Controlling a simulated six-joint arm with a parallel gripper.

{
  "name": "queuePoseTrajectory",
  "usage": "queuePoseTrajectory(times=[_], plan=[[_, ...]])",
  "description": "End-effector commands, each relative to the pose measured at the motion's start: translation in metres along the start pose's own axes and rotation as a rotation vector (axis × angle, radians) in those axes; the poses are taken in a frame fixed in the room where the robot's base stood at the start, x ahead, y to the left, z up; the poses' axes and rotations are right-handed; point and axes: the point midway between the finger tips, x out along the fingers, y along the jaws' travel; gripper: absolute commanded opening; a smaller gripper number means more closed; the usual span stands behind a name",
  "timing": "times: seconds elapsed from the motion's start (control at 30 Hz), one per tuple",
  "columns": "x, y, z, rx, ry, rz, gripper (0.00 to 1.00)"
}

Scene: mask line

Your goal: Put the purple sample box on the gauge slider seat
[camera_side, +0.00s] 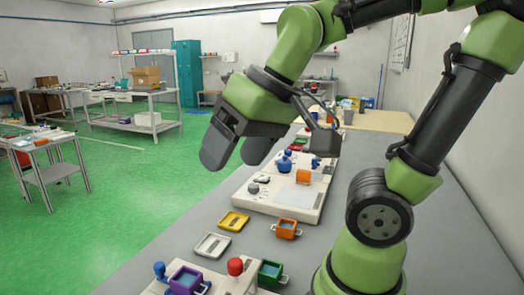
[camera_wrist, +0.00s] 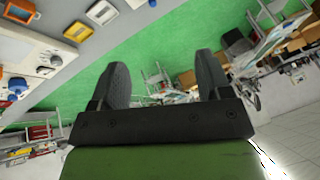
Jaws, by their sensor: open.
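The purple sample box (camera_side: 187,280) is at the bottom of the side view, on a pale fixture between a blue knob (camera_side: 159,269) and a red knob (camera_side: 235,266). The frame edge cuts off part of this fixture. A white gauge machine (camera_side: 274,204) with knobs and a flat plate stands farther along the bench; it shows partly in the wrist view (camera_wrist: 38,55). I cannot tell which part is the slider seat. My gripper (camera_side: 232,156) is open and empty, high above the bench's left side. Its two fingers (camera_wrist: 162,80) are wide apart in the wrist view.
A yellow tray (camera_side: 234,220), a white tray (camera_side: 212,245), an orange box (camera_side: 286,228) and a green box (camera_side: 270,272) stand on the grey bench (camera_side: 330,225). Green floor lies left of the bench.

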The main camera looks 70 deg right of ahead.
Motion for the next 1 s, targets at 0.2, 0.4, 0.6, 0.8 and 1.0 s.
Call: queuePoseTrajectory(times=[0.2, 0.4, 0.6, 0.8, 1.0], plan=[[-0.02, 0.005, 0.027, 0.054, 0.106, -0.063, 0.71], [-0.022, 0.005, 0.032, 0.064, 0.121, -0.073, 0.71], [-0.022, 0.005, 0.032, 0.062, 0.12, -0.073, 0.71], [-0.022, 0.005, 0.031, 0.062, 0.12, -0.072, 0.71], [-0.022, 0.005, 0.031, 0.061, 0.12, -0.072, 0.71]])
